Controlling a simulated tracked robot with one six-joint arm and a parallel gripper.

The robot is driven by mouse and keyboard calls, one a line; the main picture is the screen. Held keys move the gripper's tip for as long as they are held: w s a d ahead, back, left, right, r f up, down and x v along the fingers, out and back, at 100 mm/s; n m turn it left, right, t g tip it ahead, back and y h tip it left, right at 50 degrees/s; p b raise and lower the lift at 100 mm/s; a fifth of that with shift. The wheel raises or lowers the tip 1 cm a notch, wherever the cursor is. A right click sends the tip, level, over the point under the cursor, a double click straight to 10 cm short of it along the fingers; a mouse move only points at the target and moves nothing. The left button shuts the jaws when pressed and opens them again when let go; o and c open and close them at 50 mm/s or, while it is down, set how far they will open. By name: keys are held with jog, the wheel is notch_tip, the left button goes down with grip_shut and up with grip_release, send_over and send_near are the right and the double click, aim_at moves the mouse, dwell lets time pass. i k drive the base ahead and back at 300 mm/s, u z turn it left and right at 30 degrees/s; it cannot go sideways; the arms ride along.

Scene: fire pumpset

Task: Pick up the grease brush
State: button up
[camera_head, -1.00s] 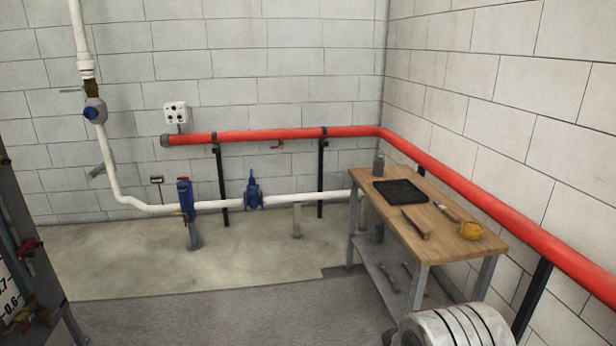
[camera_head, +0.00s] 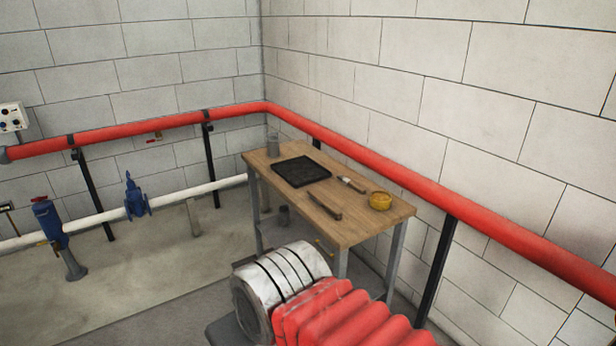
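A wooden workbench (camera_head: 362,226) stands in the corner by the right wall. On its top lies a small brush-like tool (camera_head: 351,185) with a pale end and a dark handle, which looks like the grease brush. It lies between a black tray and a yellow tub. A longer brown tool (camera_head: 325,205), possibly another brush, lies closer to the bench's front edge. At this size I cannot be sure which one is the grease brush. My gripper is not in view; part of my arm, grey-white with red bellows, shows at the bottom, in front of the bench.
The black tray (camera_head: 301,171) lies towards the back of the bench, with a grey canister (camera_head: 273,144) behind it. The yellow tub (camera_head: 380,200) stands near the right edge. A red pipe (camera_head: 395,172) runs along the wall behind the bench. Open floor (camera_head: 150,285) lies to the left.

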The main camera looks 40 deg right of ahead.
aim_at(346, 181)
jog(key=i, duration=2.15)
jog(key=z, duration=0.8)
jog(key=i, duration=0.65)
jog(key=z, duration=0.95)
jog(key=i, duration=0.9)
jog(key=z, duration=0.45)
